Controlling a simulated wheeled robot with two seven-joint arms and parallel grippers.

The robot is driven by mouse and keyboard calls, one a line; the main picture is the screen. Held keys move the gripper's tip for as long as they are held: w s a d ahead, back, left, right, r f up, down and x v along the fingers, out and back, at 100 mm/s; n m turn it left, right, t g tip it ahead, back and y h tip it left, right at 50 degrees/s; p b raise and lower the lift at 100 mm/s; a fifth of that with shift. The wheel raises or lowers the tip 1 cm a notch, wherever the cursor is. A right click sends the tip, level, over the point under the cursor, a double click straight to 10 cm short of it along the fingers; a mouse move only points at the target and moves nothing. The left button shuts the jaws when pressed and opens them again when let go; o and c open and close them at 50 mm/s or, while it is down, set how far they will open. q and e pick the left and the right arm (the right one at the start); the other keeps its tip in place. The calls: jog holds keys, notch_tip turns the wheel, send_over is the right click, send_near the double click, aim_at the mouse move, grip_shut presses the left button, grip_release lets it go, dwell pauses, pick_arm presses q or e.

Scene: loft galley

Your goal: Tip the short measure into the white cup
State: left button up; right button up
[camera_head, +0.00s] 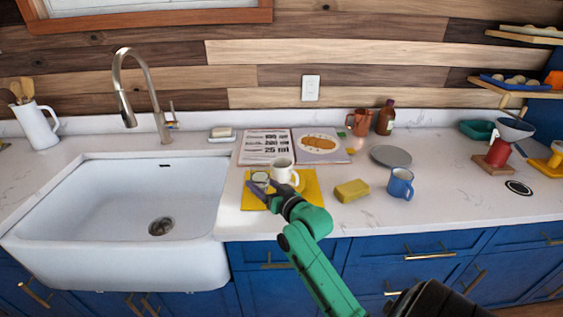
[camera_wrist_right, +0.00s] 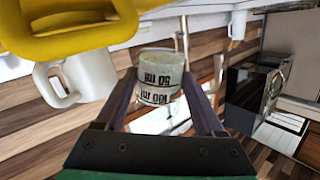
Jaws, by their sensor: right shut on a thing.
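The white cup (camera_head: 283,170) stands upright on a yellow mat (camera_head: 308,188) on the counter; its handle shows in the right wrist view, where the cup (camera_wrist_right: 88,80) is at the left. My right gripper (camera_head: 264,188) is shut on a small clear measure (camera_head: 260,179), just left of and in front of the cup. In the right wrist view the measure (camera_wrist_right: 160,82) sits between the fingers, with upside-down 50 ml and 100 ml markings. It looks apart from the cup. My left gripper is out of view.
A yellow sponge (camera_head: 352,190) and a blue mug (camera_head: 400,184) stand right of the mat. An open book (camera_head: 268,145) lies behind it. The white sink (camera_head: 120,215) is to the left. A grey plate (camera_head: 391,156), a copper pitcher (camera_head: 361,122) and a brown bottle (camera_head: 386,117) are behind.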

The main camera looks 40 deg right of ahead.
aim_at(266, 170)
jog(key=shift+w+d+r+m, duration=0.15)
jog(key=shift+d+r+m, duration=0.15)
jog(key=shift+m, duration=0.1)
jog(key=r+p, duration=0.2)
jog(key=shift+d+r+m+p, duration=0.35)
jog(key=shift+r+m+p, duration=0.05)
jog(key=shift+d+r+g+y+p, duration=0.15)
jog(key=shift+r+g+y+p, duration=0.15)
jog(key=shift+r, duration=0.05)
jog(key=shift+f, duration=0.1)
jog(key=shift+w+d+r+m, duration=0.1)
jog(key=shift+r+m, duration=0.2)
jog(key=shift+m, duration=0.1)
jog(key=shift+d+r+p, duration=0.25)
jog(key=shift+r+p, duration=0.05)
jog(key=shift+p, duration=0.1)
jog(key=shift+r+m, duration=0.15)
jog(key=shift+m, duration=0.15)
jog(key=shift+w+d+r+p, duration=0.1)
jog(key=shift+r+p, duration=0.05)
jog(key=shift+p, duration=0.15)
jog(key=shift+r, duration=0.1)
